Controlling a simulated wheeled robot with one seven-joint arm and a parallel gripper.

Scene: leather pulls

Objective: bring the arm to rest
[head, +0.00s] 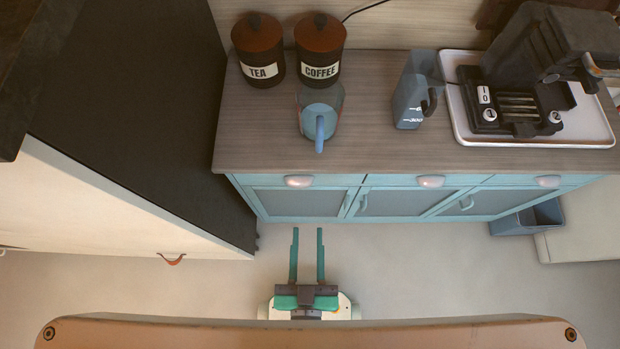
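My gripper (307,256) shows at the lower middle of the head view. Its two long green and dark fingers point toward the blue cabinet (390,203) and stand apart with nothing between them. The gripper is in front of the cabinet, over the pale floor, and appears clear of the cabinet front. The rest of my arm is mostly hidden below the frame.
The wooden counter (240,140) holds a tea canister (259,50), a coffee canister (320,50), a blue jug (321,112), a grey pitcher (413,95) and a coffee machine (540,70) on a white tray (597,125). A blue bin (525,218) stands right. Floor (420,270) is clear.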

